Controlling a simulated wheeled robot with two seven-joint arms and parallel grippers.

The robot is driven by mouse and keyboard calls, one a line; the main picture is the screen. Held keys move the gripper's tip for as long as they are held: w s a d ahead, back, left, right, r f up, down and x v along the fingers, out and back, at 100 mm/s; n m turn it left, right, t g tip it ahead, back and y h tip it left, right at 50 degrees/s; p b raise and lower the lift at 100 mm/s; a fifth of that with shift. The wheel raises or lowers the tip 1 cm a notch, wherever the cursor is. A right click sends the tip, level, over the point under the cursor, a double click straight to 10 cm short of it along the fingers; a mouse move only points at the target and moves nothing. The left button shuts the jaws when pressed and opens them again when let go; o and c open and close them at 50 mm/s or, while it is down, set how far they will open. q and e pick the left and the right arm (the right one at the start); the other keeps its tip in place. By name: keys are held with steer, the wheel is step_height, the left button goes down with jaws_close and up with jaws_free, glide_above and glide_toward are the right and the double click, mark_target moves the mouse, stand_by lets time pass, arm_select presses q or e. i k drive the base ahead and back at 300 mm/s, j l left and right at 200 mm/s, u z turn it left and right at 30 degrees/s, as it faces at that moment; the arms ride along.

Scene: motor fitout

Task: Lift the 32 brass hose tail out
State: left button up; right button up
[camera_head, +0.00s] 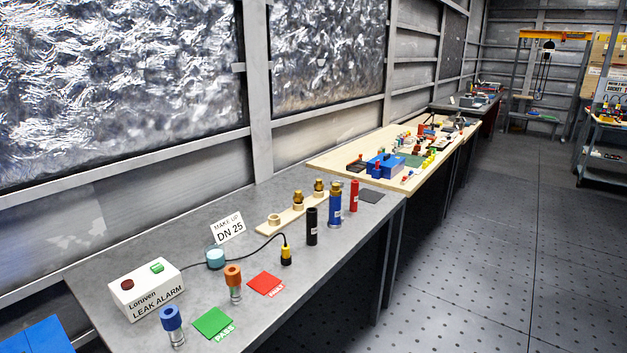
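A pale wooden rack (285,218) stands on the near grey bench. Two brass hose tails stand upright in it, one in the middle (298,199) and one at its far end (319,186). The near-end seat (274,219) looks empty. No size marking is readable on either, so I cannot tell which is the 32. A sign (228,228) behind reads "MAKE UP DN 25". Neither of my grippers is in view.
Black (312,227) and red (354,196) cylinders stand near the rack. A leak alarm box (146,289), green pad (213,323) and red pad (266,283) lie nearer.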

mark_target(335, 191)
steer(key=i+l+u, duration=0.4)
steer(key=i+l, duration=0.15)
steer(key=i+l+u, duration=0.2)
steer(key=l, duration=0.2)
steer(key=i+l+u, duration=0.15)
steer(key=i+l, duration=0.15)
steer(key=i+l+u, duration=0.2)
steer(key=l, duration=0.3)
steer(key=i+l+u, duration=0.2)
steer(key=l, duration=0.25)
steer(key=i+l+u, duration=0.2)
steer(key=l, duration=0.25)
steer(key=l+u, duration=0.2)
steer(key=l, duration=0.25)
